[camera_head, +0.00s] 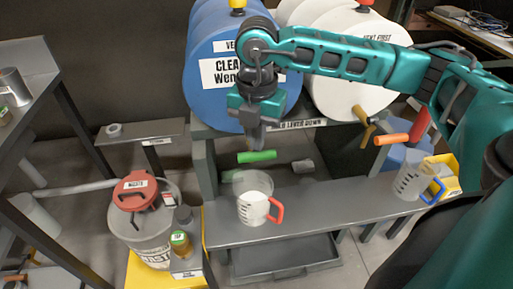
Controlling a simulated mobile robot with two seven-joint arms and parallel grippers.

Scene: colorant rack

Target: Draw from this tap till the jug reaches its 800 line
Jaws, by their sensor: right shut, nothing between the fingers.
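A clear jug with a red handle (253,205) stands upright on the grey shelf (310,213), below the blue drum (212,95). White shows in its lower part and the top looks clear; its scale and 800 line cannot be read. A green tap lever (257,156) sticks out level just above and behind the jug. My right gripper (258,141) points down in front of the blue drum, just above the green lever, shut and empty; whether it touches the lever is unclear. The tap's spout and any stream are hidden. My left gripper is out of view.
A white drum (345,60) beside it has an orange-handled lever (392,139). A second jug (410,182) with a blue handle stands at the shelf's right end by a yellow box (445,178). A waste bucket (150,235) with a red lid stands at left. A tray (285,262) lies below.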

